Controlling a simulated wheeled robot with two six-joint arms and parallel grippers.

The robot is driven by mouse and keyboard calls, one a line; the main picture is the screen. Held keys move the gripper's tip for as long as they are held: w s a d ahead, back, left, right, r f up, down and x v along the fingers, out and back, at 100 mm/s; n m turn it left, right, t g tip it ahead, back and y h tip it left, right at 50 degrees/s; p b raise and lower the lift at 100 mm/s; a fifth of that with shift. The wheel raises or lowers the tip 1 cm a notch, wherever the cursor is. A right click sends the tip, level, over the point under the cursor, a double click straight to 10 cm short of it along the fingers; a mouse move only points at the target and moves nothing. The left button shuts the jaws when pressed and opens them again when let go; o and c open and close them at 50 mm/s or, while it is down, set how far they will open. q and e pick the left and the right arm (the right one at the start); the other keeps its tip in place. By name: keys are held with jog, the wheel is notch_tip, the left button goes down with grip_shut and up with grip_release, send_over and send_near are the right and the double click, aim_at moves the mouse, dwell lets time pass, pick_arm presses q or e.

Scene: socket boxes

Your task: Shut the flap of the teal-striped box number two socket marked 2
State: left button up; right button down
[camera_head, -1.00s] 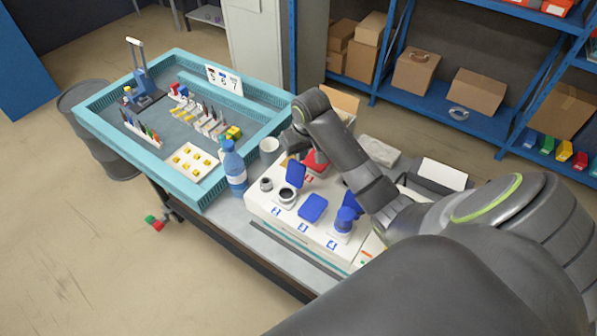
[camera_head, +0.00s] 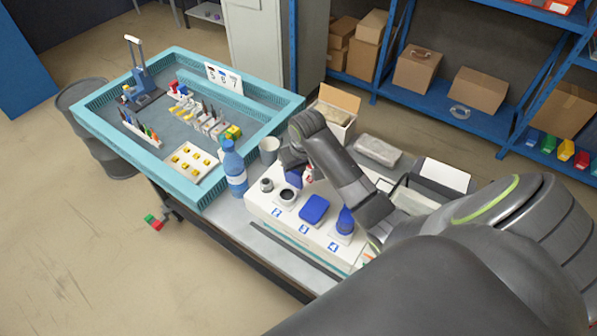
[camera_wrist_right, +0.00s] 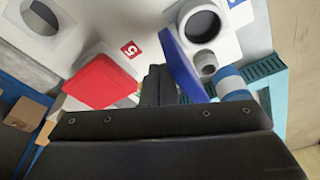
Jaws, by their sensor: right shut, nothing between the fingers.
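The white socket box (camera_head: 300,231) with a teal stripe stands at the bench's front edge. Socket 2 (camera_head: 288,197), a dark round opening in a grey ring, is uncovered above its blue 2 label (camera_head: 277,211). Its blue flap (camera_head: 292,176) stands raised behind it, partly hidden by my right arm. In the right wrist view the flap (camera_wrist_right: 181,66) is seen nearly edge-on, between the socket 2 opening (camera_wrist_right: 203,24) and my right gripper (camera_wrist_right: 157,86). The gripper is shut and empty, close beside the flap's back; contact cannot be told. My left gripper is not in view.
A red flap (camera_wrist_right: 102,82) by label 5 lies left of my right gripper in the wrist view. Blue covers sit at socket 3 (camera_head: 314,209) and socket 4 (camera_head: 345,221). A blue bottle (camera_head: 234,168), a cup (camera_head: 269,150) and a teal tray (camera_head: 178,191) stand left.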

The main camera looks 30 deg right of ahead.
jog(key=shift+s+a+r, duration=0.15)
jog(key=shift+s+a, duration=0.15)
jog(key=shift+a, duration=0.15)
jog(key=shift+s+a+f, duration=0.1)
jog(key=shift+a+f, duration=0.1)
jog(key=shift+a, duration=0.55)
jog(key=shift+d+r, duration=0.1)
jog(key=shift+r, duration=3.5)
